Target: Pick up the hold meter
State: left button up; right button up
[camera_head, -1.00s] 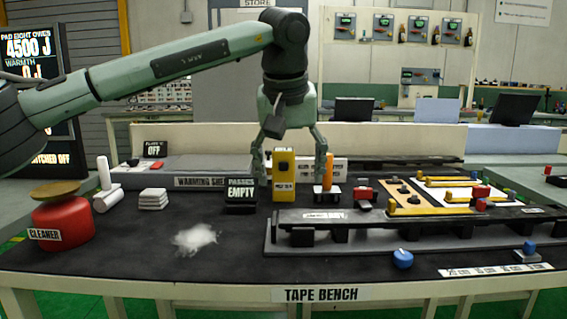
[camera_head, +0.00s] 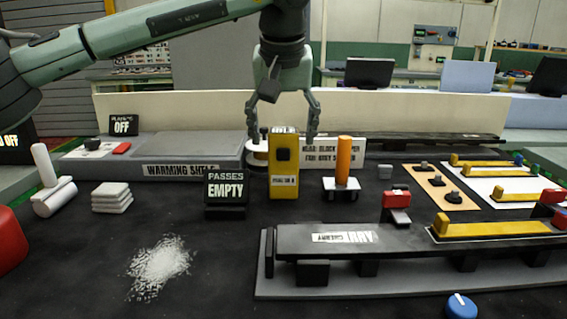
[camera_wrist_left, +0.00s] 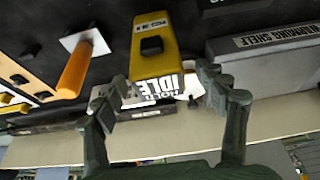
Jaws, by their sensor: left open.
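My right gripper is not in view.
The PASSES EMPTY sign (camera_head: 226,189) stands close to the left of the meter and the orange cylinder (camera_head: 343,161) close to its right. The warming shelf (camera_head: 150,150) is behind left. A long dark rail (camera_head: 400,240) lies in front right. White powder (camera_head: 160,264) lies at front left.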

aim_at(283, 175)
pick_arm(q)
jog(key=x, duration=0.5)
jog(key=shift+f+p, duration=0.15)
jog(key=shift+p, duration=0.2)
jog(key=c, duration=1.1)
